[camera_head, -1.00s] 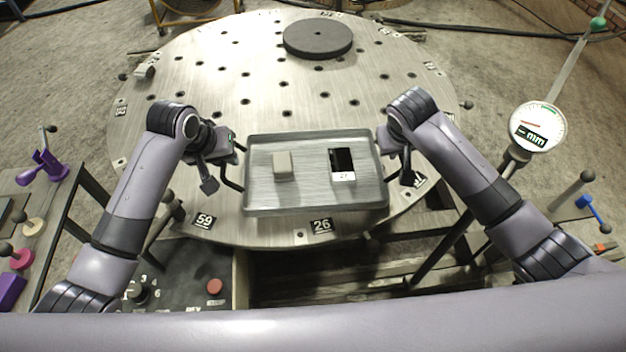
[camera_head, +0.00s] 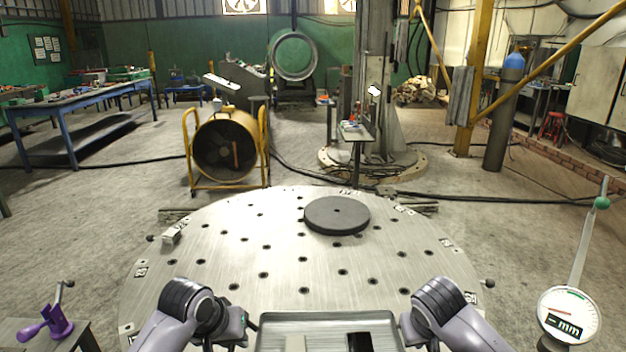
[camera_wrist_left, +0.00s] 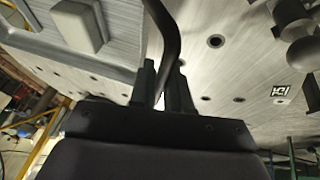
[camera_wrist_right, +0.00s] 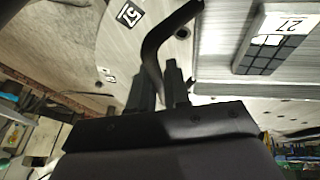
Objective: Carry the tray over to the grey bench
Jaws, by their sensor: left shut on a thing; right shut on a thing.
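The metal tray (camera_head: 327,328) shows at the bottom edge of the head view, over the near part of a round perforated table; its near side is cut off. A pale block (camera_wrist_left: 78,25) and a dark block with a white label (camera_wrist_right: 270,42) are in it. My left gripper (camera_wrist_left: 163,78) is shut on the tray's dark left handle (camera_wrist_left: 166,28). My right gripper (camera_wrist_right: 158,78) is shut on the right handle (camera_wrist_right: 155,48). I cannot tell whether the tray touches the table. A long bench with blue legs (camera_head: 80,100) and a greyish top stands far left.
The round table (camera_head: 215,265) carries a dark disc (camera_head: 337,215). A yellow fan (camera_head: 226,148) and a column (camera_head: 375,90) stand behind it. A dial gauge (camera_head: 568,315) is at right, a purple clamp (camera_head: 48,325) at left. Cables cross otherwise open floor.

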